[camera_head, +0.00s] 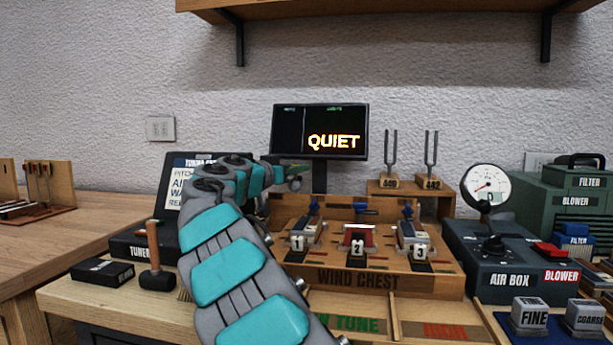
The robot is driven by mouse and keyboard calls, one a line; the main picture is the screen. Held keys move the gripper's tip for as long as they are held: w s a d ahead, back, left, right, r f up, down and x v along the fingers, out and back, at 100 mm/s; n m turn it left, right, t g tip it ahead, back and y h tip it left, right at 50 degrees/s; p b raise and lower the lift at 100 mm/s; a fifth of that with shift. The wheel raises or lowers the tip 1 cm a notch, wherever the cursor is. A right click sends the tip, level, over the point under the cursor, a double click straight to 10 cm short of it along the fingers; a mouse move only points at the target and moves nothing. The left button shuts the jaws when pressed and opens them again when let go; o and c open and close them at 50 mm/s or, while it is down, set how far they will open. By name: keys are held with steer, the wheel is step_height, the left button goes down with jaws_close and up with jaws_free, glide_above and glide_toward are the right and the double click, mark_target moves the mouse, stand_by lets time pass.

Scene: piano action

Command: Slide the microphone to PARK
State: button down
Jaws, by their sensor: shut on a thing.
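My arm reaches up from the bottom of the view and bends right at its top. My gripper (288,175) shows small at that far end, in front of the wall and below the left side of the screen. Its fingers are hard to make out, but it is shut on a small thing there. I cannot clearly make out the microphone, its slide or a PARK mark; my arm covers the area left of the wind chest (375,280).
A screen (320,131) reading QUIET stands behind the wind chest. Tuning forks (431,155) stand right of it. A gauge (486,187) rises from the air box (505,258). A shelf (390,14) hangs above.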

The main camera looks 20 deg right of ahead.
steer(key=shift+w+a, duration=0.35)
steer(key=shift+a, duration=0.15)
steer(key=c, duration=0.7)
jaws_free()
steer(key=shift+o, duration=0.2)
steer(key=shift+a+b, duration=0.15)
steer(key=shift+b, duration=0.15)
steer(key=b+v, duration=0.1)
steer(key=v, duration=0.6)
steer(key=shift+s+a, duration=0.2)
steer(key=shift+s, duration=0.05)
